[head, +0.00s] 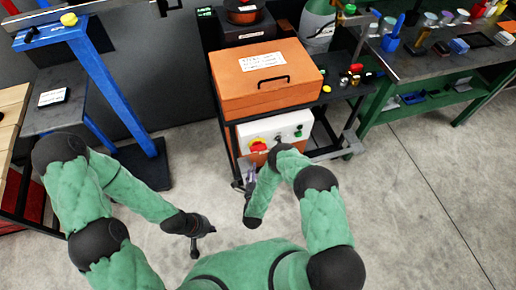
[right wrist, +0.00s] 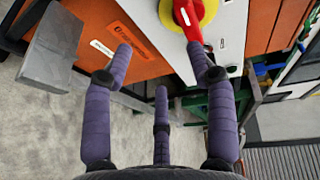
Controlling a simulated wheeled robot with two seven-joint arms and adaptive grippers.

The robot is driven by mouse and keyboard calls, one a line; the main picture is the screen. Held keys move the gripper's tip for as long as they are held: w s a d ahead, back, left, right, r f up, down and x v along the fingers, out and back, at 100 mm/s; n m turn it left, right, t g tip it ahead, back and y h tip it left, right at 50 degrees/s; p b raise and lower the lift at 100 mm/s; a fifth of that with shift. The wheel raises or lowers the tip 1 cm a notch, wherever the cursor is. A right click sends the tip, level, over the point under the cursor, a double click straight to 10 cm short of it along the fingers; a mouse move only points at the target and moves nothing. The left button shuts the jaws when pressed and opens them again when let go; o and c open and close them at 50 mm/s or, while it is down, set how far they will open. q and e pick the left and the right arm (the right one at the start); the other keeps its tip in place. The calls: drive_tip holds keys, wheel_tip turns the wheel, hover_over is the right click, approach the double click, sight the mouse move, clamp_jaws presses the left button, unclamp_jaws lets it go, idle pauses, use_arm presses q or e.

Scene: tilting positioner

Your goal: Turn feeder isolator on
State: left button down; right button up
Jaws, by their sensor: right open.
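The feeder isolator (head: 258,146) is a red handle on a yellow disc, on the white front panel (head: 285,129) below an orange box. In the right wrist view the red handle (right wrist: 190,22) shows at the top, partly cut off by the picture edge. My right gripper (head: 249,184) has purple fingers and is below the isolator in the head view. In the right wrist view my right gripper (right wrist: 163,72) is open and empty; its right finger appears close to the handle's lower end, and I cannot tell whether they touch. My left gripper (head: 205,232) hangs over the floor, its fingers unclear.
The orange box (head: 265,80) stands on a dark cart. A blue frame (head: 105,95) stands at the left. A green workbench (head: 440,70) with tools is at the right. The floor (head: 410,190) at the lower right is clear.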

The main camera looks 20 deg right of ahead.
sight(258, 148)
drive_tip(key=w+d+r+m+t+h+b, duration=0.1)
drive_tip(key=w+d+r, duration=0.1)
drive_tip(key=w, duration=0.6)
drive_tip(key=shift+w+d+m, duration=0.4)
drive_tip(key=shift+d, duration=0.5)
clamp_jaws()
